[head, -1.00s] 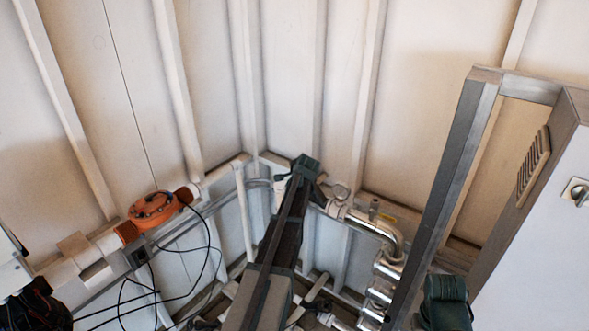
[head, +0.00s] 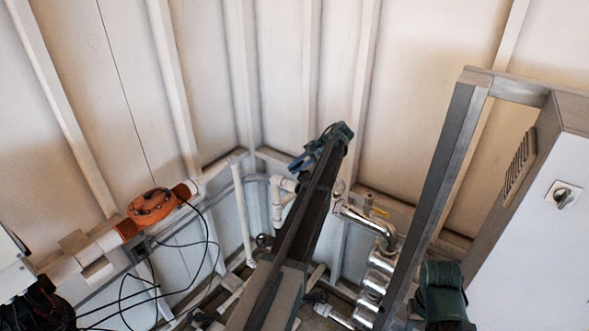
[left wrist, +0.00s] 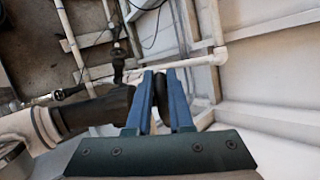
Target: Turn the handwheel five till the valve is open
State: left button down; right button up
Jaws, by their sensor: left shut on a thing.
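My left gripper (head: 300,161) is at the end of the dark arm rising through the middle of the head view, by the pipe corner. Its blue fingers point down to the left. In the left wrist view, the fingers (left wrist: 164,100) are shut on a narrow dark piece (left wrist: 161,92), which looks like part of the handwheel's rim. The rest of the wheel and its number cannot be made out. In the head view the arm and gripper hide the held part. My right gripper is not in view.
White pipes (head: 239,212) and shiny metal pipes (head: 374,278) flank the arm. A grey frame post (head: 440,190) and a cabinet with a rotary switch (head: 564,196) stand at right.

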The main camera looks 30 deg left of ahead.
pick_arm(q)
jog(key=shift+w+g, duration=0.2)
jog(key=shift+g, duration=0.4)
jog(key=shift+d+n, duration=0.1)
jog(key=shift+n, duration=0.2)
jog(key=shift+s, duration=0.1)
jog(key=c, duration=0.8)
grip_release()
jog(key=shift+c, duration=0.2)
jog(key=shift+r, duration=0.15)
